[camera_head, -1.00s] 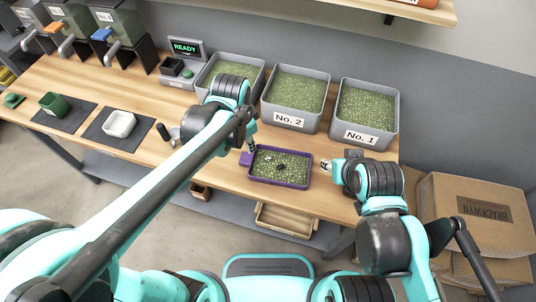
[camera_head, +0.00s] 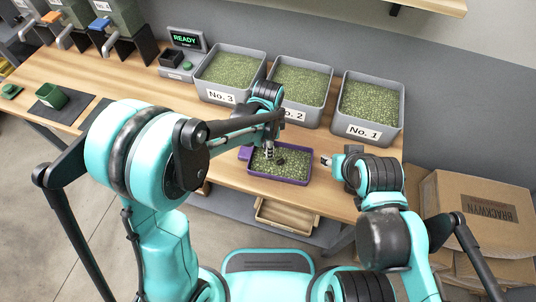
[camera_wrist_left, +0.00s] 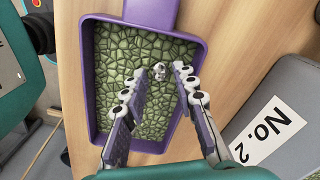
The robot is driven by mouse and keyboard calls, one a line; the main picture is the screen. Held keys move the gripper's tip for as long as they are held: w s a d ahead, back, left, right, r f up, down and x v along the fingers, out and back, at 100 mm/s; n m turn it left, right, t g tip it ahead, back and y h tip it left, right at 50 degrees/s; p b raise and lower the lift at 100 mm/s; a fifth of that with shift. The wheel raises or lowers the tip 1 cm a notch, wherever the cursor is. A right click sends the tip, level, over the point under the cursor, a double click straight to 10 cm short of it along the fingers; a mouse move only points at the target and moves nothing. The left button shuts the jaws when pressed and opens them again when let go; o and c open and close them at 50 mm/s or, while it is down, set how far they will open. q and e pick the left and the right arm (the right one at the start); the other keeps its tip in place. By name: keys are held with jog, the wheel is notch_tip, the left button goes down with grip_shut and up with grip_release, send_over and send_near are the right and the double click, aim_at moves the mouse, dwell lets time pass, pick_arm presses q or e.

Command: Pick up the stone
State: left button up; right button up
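A purple tray (camera_head: 300,181) filled with green beans sits on the wooden table; it also shows in the left wrist view (camera_wrist_left: 88,90). In that view a small pale grey stone (camera_wrist_left: 158,70) lies on the beans, between and just beyond my left fingertips. My left gripper (camera_wrist_left: 158,78) is open, pointing down over the tray, with one finger on each side of the stone and nothing held. In the head view my left gripper (camera_head: 268,154) hides the stone. My right gripper (camera_head: 327,161) is just right of the tray; its fingers are too small to read.
Grey bins of green beans labelled No. 3 (camera_head: 221,97), No. 2 (camera_head: 293,114) and No. 1 (camera_head: 363,131) stand behind the tray. A READY display (camera_head: 186,41) is at the back left. Cardboard boxes (camera_head: 476,210) are at the right.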

pick_arm(q)
jog(key=shift+f, duration=0.55)
jog(key=shift+r, duration=0.1)
jog(key=c, duration=0.5)
jog(key=shift+c, duration=0.2)
